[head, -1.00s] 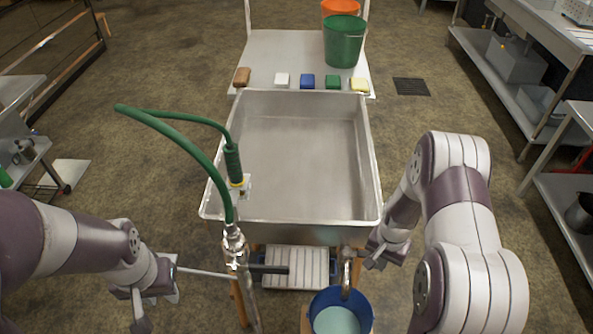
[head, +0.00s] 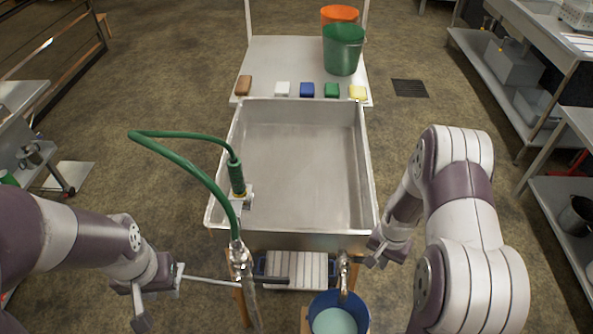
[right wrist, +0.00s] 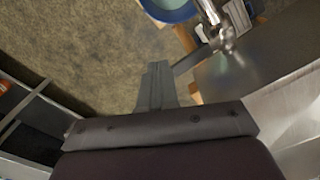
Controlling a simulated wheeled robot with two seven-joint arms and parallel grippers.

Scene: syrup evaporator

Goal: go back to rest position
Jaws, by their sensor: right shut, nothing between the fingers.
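My left gripper (head: 160,296) is at the lower left of the head view, left of the metal tap post. Its fingers look spread apart, with nothing visible between them. My right gripper (head: 374,260) is by the tank's front right corner, right of the metal spout (head: 343,276). In the right wrist view its fingers (right wrist: 157,84) are together and empty, with a grey bar running up beside them to a metal valve (right wrist: 225,38). Both arms are bent, with the grippers low in front of me.
A large steel tank (head: 240,207) stands in the middle, with a green hose (head: 190,157) at its left. A blue bucket (head: 312,306) holds pale liquid below the spout. A table behind bears several coloured blocks and a green bucket (head: 343,50). Shelves (head: 507,75) stand right; floor is open between.

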